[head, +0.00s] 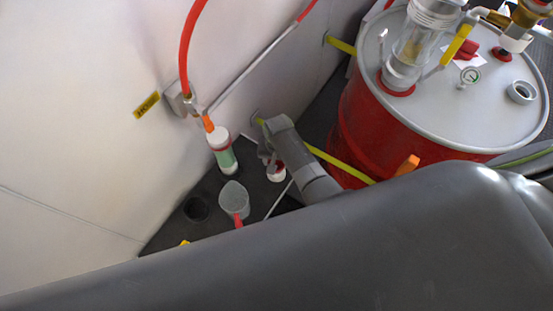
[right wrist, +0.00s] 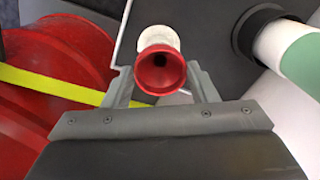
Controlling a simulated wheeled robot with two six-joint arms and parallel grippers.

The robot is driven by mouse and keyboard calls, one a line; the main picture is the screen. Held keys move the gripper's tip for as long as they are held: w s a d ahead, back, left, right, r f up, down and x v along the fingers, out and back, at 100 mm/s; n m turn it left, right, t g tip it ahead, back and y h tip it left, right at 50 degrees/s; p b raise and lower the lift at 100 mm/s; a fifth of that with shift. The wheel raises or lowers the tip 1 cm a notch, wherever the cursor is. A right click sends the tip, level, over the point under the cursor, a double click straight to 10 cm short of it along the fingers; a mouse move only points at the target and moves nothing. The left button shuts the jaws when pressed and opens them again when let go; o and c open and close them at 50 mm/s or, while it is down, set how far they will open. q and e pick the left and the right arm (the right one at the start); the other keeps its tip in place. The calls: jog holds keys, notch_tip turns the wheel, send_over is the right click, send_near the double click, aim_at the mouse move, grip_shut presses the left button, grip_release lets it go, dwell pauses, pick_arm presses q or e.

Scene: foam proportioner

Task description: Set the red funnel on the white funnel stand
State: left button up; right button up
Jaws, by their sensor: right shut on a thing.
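My right gripper (head: 267,157) reaches down over the dark shelf, and its jaws are closed on the red funnel. In the right wrist view the red funnel (right wrist: 160,72) sits between the two grey fingers, its round mouth toward the camera. The white funnel stand (right wrist: 158,37) shows just beyond the funnel's rim, and it also shows small below the gripper in the head view (head: 277,178). I cannot tell whether funnel and stand touch, because the funnel hides the contact. My left gripper is not in view.
A clear jug (head: 234,199) with a red handle and a white-and-green cylinder (head: 224,155) stand left of the gripper on the dark shelf (head: 203,185). A red drum (head: 365,125) with a yellow strap (head: 340,163) stands at right. A pale wall rises behind.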

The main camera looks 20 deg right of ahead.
aim_at(277, 164)
jog(key=shift+f+b, duration=0.5)
jog(key=shift+f, duration=0.2)
dwell(0.4)
jog(key=o, duration=0.9)
notch_tip(277, 164, up, 11)
jog(key=p, duration=1.2)
jog(key=shift+d, duration=0.15)
jog(key=shift+s, duration=0.1)
